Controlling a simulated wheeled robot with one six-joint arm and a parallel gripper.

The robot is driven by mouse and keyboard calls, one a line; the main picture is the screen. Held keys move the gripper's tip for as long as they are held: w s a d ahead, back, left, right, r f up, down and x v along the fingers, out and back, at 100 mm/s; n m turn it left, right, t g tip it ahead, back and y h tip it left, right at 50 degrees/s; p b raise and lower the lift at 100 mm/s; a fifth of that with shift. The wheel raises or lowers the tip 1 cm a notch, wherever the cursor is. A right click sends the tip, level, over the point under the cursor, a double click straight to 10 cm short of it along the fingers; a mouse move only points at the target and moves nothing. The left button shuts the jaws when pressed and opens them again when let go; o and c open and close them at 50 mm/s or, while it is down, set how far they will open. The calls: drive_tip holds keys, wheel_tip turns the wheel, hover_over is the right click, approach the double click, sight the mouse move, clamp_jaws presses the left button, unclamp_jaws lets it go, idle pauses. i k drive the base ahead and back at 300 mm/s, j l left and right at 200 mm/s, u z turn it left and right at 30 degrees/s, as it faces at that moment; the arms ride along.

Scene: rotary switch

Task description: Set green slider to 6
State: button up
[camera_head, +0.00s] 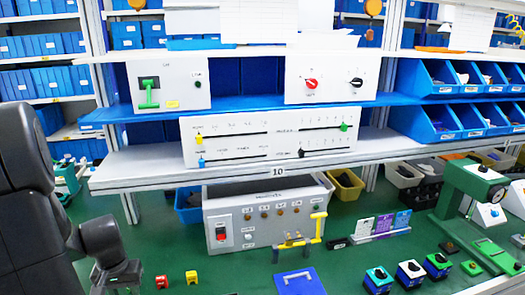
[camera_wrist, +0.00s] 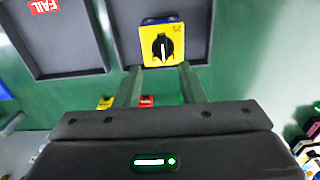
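The white slider panel (camera_head: 270,137) stands on the shelf in the head view. The green slider knob (camera_head: 343,127) sits near the right end of the panel's upper track. A yellow knob (camera_head: 199,139) is at the upper left, a blue knob (camera_head: 201,162) at the lower left and a black knob (camera_head: 301,153) on the lower track. The scale numbers are too small to read. My gripper (camera_wrist: 160,68) shows in the wrist view with its two fingers apart and nothing seen held between them. The slider panel is not in the wrist view.
A yellow rotary switch (camera_wrist: 161,46) with a black dial lies just beyond my fingertips in the wrist view. A grey control box (camera_head: 268,215) stands below the shelf. Boxes with a green handle (camera_head: 149,92) and red knob (camera_head: 311,84) stand above the panel.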

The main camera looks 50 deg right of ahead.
sight(343, 126)
drive_tip(key=z, duration=2)
